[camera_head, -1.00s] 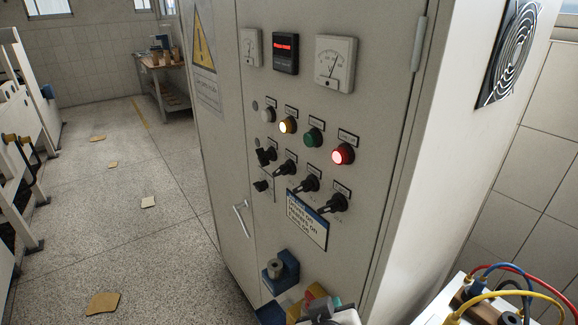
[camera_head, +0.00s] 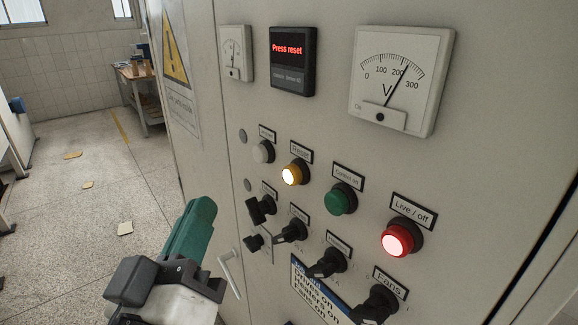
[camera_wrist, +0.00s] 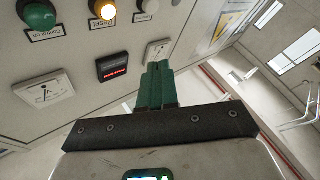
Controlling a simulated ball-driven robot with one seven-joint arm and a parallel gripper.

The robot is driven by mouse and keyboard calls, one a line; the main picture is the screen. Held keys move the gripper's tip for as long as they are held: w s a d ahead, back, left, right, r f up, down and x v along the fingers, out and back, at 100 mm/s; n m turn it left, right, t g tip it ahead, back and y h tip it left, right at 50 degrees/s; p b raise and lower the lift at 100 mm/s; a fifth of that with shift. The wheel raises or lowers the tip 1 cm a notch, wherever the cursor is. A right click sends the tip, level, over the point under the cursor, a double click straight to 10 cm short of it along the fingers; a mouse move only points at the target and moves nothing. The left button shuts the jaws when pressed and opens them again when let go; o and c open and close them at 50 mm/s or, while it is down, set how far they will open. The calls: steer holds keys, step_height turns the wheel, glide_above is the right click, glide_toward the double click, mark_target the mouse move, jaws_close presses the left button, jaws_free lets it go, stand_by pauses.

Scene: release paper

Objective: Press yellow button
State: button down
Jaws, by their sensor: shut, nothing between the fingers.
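The yellow button (camera_head: 295,172) is lit and sits in the upper row of round buttons on the cabinet panel, between a white and a green one. It also shows lit near the top of the wrist view (camera_wrist: 104,9). My gripper (camera_head: 201,207) is shut and empty, its green fingers pressed together and pointing upward, left of and a little below the yellow button in the head view. It does not touch the button. In the wrist view my fingers (camera_wrist: 158,82) stand apart from the button, to its lower right.
A white button (camera_head: 263,152), green button (camera_head: 340,199) and lit red button (camera_head: 397,239) share the row. Black rotary knobs (camera_head: 328,262) sit below. Above are a display (camera_head: 292,62) reading "Press reset" and a voltmeter (camera_head: 402,80). A door handle (camera_head: 230,273) projects near my gripper.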

mark_target(292, 175)
steer(key=shift+w+d, duration=0.1)
steer(key=shift+w, duration=0.05)
steer(key=w+d, duration=0.4)
steer(key=d, duration=0.3)
steer(key=shift+w+b, duration=0.35)
steer(key=shift+b, duration=0.1)
steer(key=shift+d, duration=0.15)
stand_by(2.0)
steer(key=shift+w+d, duration=0.2)
steer(key=shift+d, duration=0.05)
steer(key=shift+w+d+b, duration=0.3)
steer(key=shift+d+b, duration=0.1)
stand_by(1.1)
steer(key=shift+s+a, duration=0.5)
steer(key=shift+a, duration=0.2)
steer(key=shift+a, duration=0.1)
